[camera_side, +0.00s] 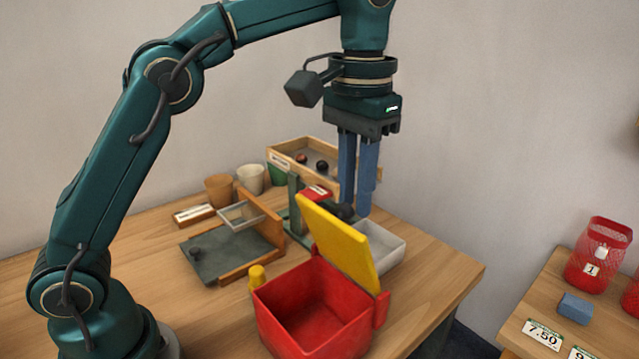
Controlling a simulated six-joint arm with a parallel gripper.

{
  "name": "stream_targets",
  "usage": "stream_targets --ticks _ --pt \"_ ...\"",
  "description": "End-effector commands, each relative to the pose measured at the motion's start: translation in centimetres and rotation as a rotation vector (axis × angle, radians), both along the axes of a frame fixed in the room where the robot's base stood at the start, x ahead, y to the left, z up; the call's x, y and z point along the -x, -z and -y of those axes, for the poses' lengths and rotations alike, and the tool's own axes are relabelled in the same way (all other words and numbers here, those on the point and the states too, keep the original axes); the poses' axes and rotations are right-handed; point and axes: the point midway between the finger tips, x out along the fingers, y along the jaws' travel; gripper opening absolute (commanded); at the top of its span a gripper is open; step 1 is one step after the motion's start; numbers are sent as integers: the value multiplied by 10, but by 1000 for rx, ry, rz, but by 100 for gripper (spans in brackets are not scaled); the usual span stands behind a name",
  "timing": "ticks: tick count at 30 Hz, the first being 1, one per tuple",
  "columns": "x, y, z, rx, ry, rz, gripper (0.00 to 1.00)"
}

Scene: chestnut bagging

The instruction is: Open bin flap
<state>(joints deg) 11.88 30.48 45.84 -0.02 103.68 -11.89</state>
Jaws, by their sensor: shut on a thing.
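The red bin (313,322) stands at the table's front, open at the top. Its yellow flap (340,243) stands steeply raised at the bin's back edge, leaning back, so the bin's red inside shows. My gripper (356,207) points straight down just behind and above the flap's upper edge. Its two blue fingers are a little apart, with a small dark thing (347,211) at their tips. It looks held there, but what it is cannot be made out. I see no clear contact between fingers and flap.
A white tray (388,258) sits behind the flap. Cups (219,190) and a wooden crate (290,150) stand behind. A second table (520,310) is at right.

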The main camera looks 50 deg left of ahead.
Motion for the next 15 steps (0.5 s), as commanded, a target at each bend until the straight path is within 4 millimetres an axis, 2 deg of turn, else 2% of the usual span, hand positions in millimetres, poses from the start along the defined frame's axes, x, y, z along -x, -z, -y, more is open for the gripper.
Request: stream_targets --ticks 15 --pt "-22 1 0 1 0 4 0"
